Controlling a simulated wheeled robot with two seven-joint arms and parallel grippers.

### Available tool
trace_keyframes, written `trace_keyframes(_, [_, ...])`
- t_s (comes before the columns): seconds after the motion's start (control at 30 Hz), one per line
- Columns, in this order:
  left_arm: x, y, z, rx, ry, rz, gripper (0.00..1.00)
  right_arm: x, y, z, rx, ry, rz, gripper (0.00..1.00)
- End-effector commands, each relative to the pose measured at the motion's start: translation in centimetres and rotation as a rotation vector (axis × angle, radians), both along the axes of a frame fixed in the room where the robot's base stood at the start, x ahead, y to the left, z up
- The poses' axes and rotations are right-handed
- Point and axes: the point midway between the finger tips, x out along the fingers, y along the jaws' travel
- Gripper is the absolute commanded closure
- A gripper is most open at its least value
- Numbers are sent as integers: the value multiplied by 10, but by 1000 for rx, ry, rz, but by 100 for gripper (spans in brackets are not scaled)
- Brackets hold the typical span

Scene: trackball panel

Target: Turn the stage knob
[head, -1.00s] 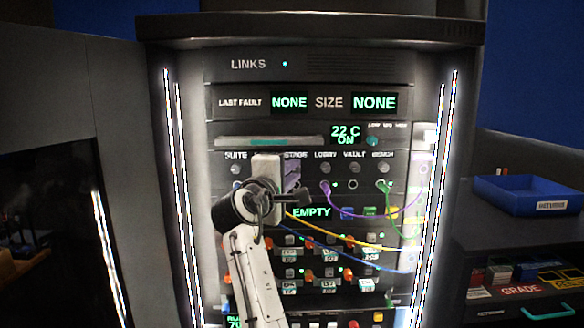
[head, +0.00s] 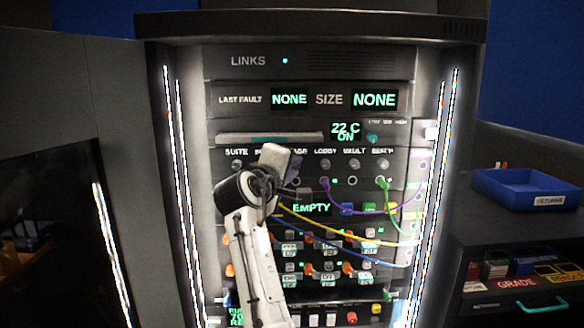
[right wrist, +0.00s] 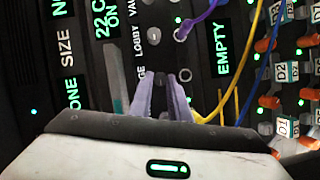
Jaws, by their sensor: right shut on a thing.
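The stage knob (right wrist: 161,81) is a small dark knob between my right gripper's fingertips (right wrist: 162,88) in the right wrist view, beside the partly covered STAGE label. My left gripper is not in view.
Other knobs, such as the suite knob (head: 237,164) and the lobby knob (head: 325,165), sit in the same row. Purple, green, yellow and blue cables (head: 345,243) hang right of and below my gripper. A blue tray (head: 500,203) stands at the right.

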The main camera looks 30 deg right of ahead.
Motion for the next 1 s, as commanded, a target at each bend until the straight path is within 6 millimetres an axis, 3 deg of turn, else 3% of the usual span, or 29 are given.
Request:
trace_keyframes(0.07, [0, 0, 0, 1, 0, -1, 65, 0, 0, 0, 2, -1, 1, 100])
trace_keyframes(0.1, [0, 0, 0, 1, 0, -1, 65, 0, 0, 0, 1, -2, 1, 78])
trace_keyframes(0.2, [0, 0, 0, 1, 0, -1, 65, 0, 0, 0, 0, -1, 1, 65])
trace_keyframes(0.77, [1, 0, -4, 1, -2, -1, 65, 0, 0, -2, -25, 16, 0, 65])
trace_keyframes(1.0, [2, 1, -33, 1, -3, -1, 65, 0, 0, -12, -283, 174, 0, 65])
